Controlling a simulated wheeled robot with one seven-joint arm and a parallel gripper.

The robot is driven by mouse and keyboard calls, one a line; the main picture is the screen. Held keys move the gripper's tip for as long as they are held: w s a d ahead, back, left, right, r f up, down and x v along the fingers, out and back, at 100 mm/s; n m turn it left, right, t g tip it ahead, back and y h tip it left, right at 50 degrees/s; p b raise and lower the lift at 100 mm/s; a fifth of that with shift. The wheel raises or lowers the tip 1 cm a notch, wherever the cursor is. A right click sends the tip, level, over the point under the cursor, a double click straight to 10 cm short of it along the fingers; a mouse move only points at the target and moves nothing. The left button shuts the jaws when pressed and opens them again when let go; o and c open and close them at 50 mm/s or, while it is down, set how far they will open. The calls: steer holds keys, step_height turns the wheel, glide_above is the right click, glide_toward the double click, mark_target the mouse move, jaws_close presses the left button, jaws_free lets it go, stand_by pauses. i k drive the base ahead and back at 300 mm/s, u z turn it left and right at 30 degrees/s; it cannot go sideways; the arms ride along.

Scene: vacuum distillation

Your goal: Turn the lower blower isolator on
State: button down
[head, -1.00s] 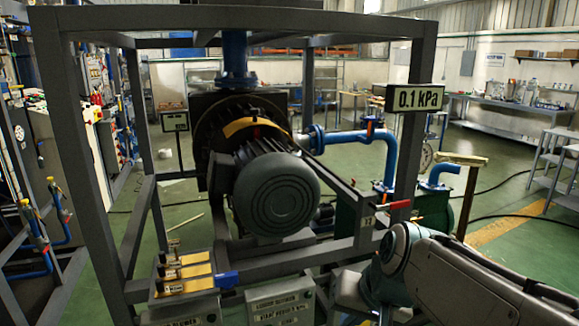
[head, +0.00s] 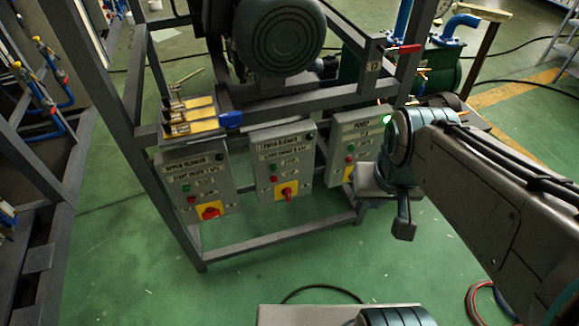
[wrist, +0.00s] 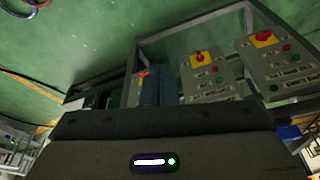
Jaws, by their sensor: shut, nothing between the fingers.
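Three grey starter panels hang on the frame's front. The middle one, the lower blower panel (head: 283,160), carries the lower blower isolator (head: 287,192), a red handle on a yellow plate, standing roughly upright. In the wrist view, where the scene is upside down, this isolator (wrist: 200,57) is clear right of the fingers. My gripper (head: 403,232) is shut and empty, pointing down in front and right of the panels, apart from the isolator. Its fingers (wrist: 150,72) overlap the right-hand panel in the wrist view.
The upper blower panel (head: 197,183) has a red handle (head: 210,213), turned more sideways. The pump panel (head: 352,147) is partly hidden by my arm. Frame posts surround the panels; floor in front is open.

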mark_target(287, 191)
steer(key=z, duration=1.4)
steer(key=k, duration=0.95)
steer(key=u, duration=0.85)
steer(key=i, duration=0.5)
steer(key=u, duration=0.05)
